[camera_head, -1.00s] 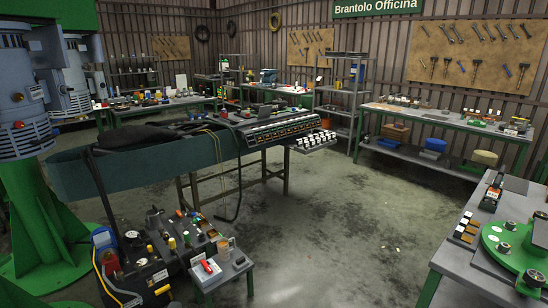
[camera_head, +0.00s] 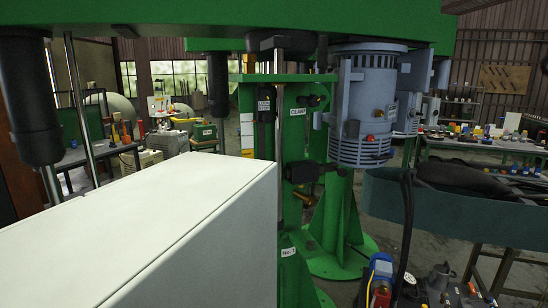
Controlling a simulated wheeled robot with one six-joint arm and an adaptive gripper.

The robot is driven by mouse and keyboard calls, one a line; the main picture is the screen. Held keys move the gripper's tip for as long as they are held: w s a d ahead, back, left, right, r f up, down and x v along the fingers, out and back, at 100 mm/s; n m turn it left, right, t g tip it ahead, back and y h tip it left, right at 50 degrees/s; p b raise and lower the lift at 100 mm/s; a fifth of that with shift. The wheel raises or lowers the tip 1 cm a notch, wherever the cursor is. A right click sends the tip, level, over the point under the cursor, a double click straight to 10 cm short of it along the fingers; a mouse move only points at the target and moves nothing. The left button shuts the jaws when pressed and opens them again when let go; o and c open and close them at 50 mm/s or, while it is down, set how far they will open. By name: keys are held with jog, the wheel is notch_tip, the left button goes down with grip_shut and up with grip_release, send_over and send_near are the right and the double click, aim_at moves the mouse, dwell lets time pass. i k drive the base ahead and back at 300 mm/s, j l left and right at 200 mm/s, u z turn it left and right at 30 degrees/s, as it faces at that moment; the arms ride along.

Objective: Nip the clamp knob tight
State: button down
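A small white CLAMP label (camera_head: 298,112) is on the green column (camera_head: 290,220) of the machine, right of the picture's middle. A small dark knob-like part (camera_head: 315,101) sticks out just right of the label. I take it for the clamp knob, but it is too small to tell how tight it is. A LOCK label (camera_head: 264,105) sits on a black part to the left. A black block with a side fitting (camera_head: 303,172) is lower on the column. My gripper is not in view.
A large white box (camera_head: 140,235) fills the lower left foreground, in front of the column. A green beam (camera_head: 200,15) crosses the top. A grey-blue motor (camera_head: 362,105) hangs right of the column. A dark green trough (camera_head: 460,205) and cluttered small parts are at the right.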

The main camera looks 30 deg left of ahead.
aim_at(313, 100)
jog(key=i+l+u, duration=0.3)
jog(key=l+u, duration=0.3)
jog(key=i+l+u, duration=0.15)
jog(key=u, duration=0.15)
jog(key=l+u, duration=0.25)
jog(key=l, duration=0.2)
jog(key=i, duration=0.05)
